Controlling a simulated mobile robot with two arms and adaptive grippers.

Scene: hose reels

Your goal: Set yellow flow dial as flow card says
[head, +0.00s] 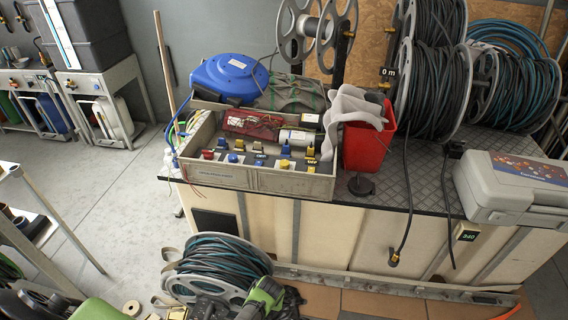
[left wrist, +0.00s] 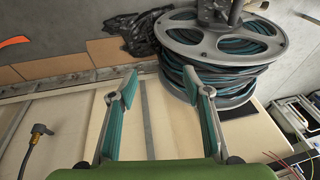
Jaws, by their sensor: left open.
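Several small knobs or dials stand along the front of a grey open-topped box (head: 290,184) on the counter. Some are yellow (head: 285,164), others blue or red. They are too small to tell which is the flow dial or where it points. A black label with pale digits (head: 467,236) is on the counter front; I cannot tell whether it is the flow card. My left gripper (head: 264,298) is low in front of the counter, by a hose reel, well below the box. In the left wrist view its jaws (left wrist: 160,80) are apart and empty. My right gripper does not show.
A red bucket (head: 366,148) with a grey cloth stands right of the box, a blue reel case (head: 230,76) behind it. Large hose reels (head: 436,85) and a grey case (head: 500,192) occupy the counter's right. A teal hose reel (head: 215,262) sits on the floor.

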